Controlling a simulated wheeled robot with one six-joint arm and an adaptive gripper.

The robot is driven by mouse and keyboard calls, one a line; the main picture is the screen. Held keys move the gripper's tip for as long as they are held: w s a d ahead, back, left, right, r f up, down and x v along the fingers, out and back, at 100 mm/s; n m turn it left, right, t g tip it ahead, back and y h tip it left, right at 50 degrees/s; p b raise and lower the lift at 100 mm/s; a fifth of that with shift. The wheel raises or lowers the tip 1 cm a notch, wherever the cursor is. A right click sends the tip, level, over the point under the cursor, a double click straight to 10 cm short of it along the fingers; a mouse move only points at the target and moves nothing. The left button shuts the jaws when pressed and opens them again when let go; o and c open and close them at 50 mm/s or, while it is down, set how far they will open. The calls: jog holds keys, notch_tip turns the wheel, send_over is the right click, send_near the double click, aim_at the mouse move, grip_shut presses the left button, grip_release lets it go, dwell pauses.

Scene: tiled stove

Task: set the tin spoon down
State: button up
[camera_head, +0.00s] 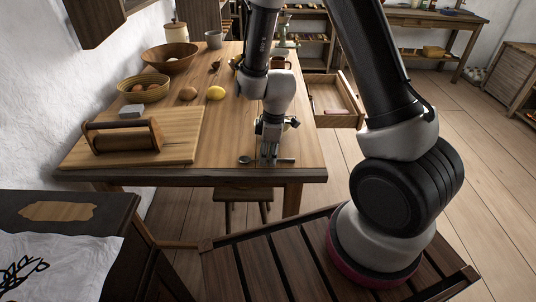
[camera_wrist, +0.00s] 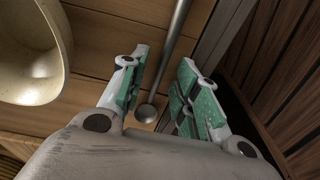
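The grey tin spoon (camera_head: 245,160) is at the front edge of the wooden table (camera_head: 235,130) in the head view and appears to lie flat on it. Its bowl is on the left and its handle runs right, past my gripper (camera_head: 269,157). In the wrist view the spoon's handle (camera_wrist: 170,52) passes between the green-padded fingers of my gripper (camera_wrist: 167,62). There is a visible gap between each finger and the handle, so the fingers are open around it. Contact with the tabletop is not clearly shown.
A lemon (camera_head: 216,93), a basket (camera_head: 144,88) and a brown bowl (camera_head: 169,58) are behind. An open drawer (camera_head: 336,105) juts out right. A large pale round shape (camera_wrist: 30,55) is unclear.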

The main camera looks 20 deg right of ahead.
notch_tip(320, 180, up, 12)
jog(key=d+r, duration=0.1)
jog(key=d, duration=0.1)
jog(key=s+d+r+m+t, duration=0.1)
jog(key=s+d+r+m, duration=0.3)
jog(key=r, duration=0.3)
jog(key=s+d+r+m+t, duration=0.1)
jog(key=s+d+r+m, duration=0.25)
jog(key=r, duration=0.35)
jog(key=s+d+r+m+t, duration=0.1)
jog(key=s+d+r+m, duration=0.1)
jog(key=s, duration=0.4)
jog(key=s+d+r+m+t+h, duration=0.1)
jog(key=s+d+r+m, duration=0.2)
jog(key=s+d+m, duration=0.1)
jog(key=shift+s+r+m, duration=0.35)
jog(key=shift+s+m, duration=0.1)
jog(key=shift+s, duration=0.45)
jog(key=shift+d, duration=0.15)
